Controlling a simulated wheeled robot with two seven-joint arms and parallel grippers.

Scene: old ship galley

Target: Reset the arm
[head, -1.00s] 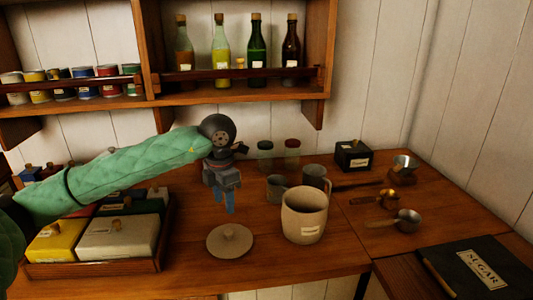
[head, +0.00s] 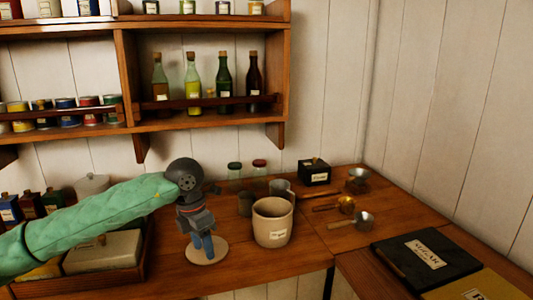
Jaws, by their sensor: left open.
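My left arm, in a green quilted sleeve, comes in from the left in the head view. Its gripper (head: 203,245) points down with blue fingers, open and empty. It shows in front of a round beige lid (head: 207,256) that lies on the wooden counter; I cannot tell how high the fingers are above it. A beige labelled crock (head: 272,222) stands open on the counter to the right of the gripper. My right gripper is out of view.
Grey mugs (head: 279,187) and small jars (head: 259,168) stand behind the crock. A black box (head: 314,172), metal scoops (head: 363,220) and a dark sugar book (head: 425,261) are to the right. A wooden tray (head: 149,262) of tins is at left. Shelves (head: 205,122) with bottles hang above.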

